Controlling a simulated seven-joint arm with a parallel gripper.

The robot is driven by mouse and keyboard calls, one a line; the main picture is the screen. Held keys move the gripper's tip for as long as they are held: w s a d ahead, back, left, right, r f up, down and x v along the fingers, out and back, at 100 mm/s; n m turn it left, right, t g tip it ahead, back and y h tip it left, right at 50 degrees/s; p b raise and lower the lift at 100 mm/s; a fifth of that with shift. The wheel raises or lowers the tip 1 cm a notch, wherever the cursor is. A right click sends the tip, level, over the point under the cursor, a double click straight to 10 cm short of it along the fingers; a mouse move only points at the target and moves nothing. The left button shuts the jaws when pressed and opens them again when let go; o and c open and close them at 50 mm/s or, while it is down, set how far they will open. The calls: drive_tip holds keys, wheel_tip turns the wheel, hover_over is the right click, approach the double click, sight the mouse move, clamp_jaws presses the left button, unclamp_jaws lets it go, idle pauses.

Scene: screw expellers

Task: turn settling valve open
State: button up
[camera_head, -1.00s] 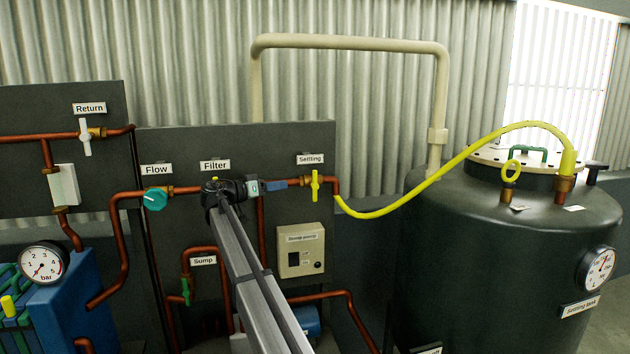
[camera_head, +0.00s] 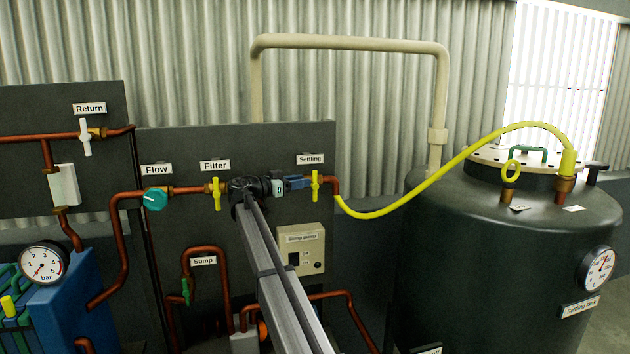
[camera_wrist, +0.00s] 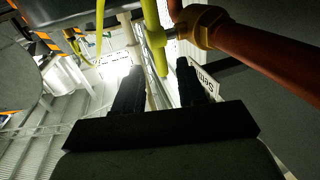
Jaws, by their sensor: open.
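The settling valve's yellow handle (camera_head: 315,186) stands upright, across the copper pipe, under the "Settling" label (camera_head: 310,159). In the wrist view the yellow handle (camera_wrist: 154,42) reaches down to the gap between my fingertips, and the brass fitting (camera_wrist: 203,27) is just above right. My gripper (camera_head: 305,183) is just left of the handle in the head view. It also shows in the wrist view (camera_wrist: 159,72), with its two black fingers apart and nothing clamped. Whether a finger touches the handle, I cannot tell.
The yellow filter valve (camera_head: 217,194) is left of my wrist. The sump pump box (camera_head: 301,249) is below the settling valve. A yellow hose (camera_head: 400,201) runs from the right of the valve to the dark settling tank (camera_head: 480,260). The dark panel (camera_head: 180,140) stands close behind.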

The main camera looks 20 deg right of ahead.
sight(315, 184)
drive_tip(key=shift+x, duration=3.05)
clamp_jaws()
